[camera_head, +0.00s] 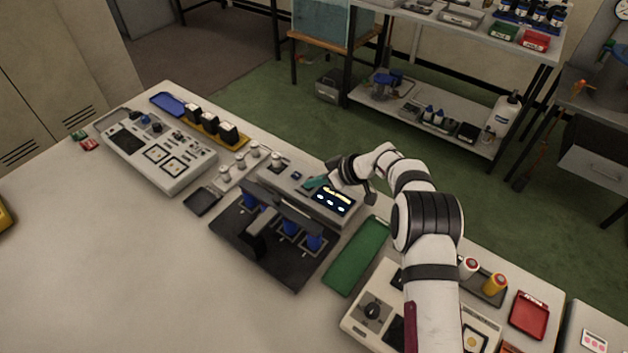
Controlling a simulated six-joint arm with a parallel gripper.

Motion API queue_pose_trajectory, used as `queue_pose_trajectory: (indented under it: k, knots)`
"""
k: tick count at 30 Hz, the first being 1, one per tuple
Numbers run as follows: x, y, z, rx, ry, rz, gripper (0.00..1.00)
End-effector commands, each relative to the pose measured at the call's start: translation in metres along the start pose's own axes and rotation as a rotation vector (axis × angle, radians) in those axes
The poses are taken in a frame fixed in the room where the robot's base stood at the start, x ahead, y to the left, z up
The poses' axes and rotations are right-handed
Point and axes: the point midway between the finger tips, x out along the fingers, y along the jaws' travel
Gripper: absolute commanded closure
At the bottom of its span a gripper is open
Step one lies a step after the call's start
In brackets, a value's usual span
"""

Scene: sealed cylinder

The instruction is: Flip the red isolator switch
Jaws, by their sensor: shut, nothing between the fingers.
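I cannot make out a red isolator switch for certain; it may be hidden or too small to tell. My gripper (317,182) is shut and empty, its teal tips over the top of a grey console, close to its lit dark display (333,198). I cannot tell whether the tips touch the console. A dark frame holding several blue-topped parts (288,228) stands on a black base in front of this console.
A control panel (160,155) lies to the left. Another panel with a black knob (372,310) is partly hidden by my arm. A green mat (357,256) and red tray (530,315) lie on the table.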

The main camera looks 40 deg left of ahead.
Motion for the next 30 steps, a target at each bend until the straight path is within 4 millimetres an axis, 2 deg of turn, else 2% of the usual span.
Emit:
queue_pose_trajectory:
  k: [9,21,27,30]
  knots:
    - [-0.004,0.012,-0.004,0.000,0.000,0.000,1.00]
    - [-0.007,0.013,-0.007,-0.001,0.001,0.001,1.00]
    - [-0.033,0.001,-0.034,-0.003,0.002,0.002,1.00]
    - [-0.059,-0.004,-0.032,0.001,0.001,0.002,1.00]
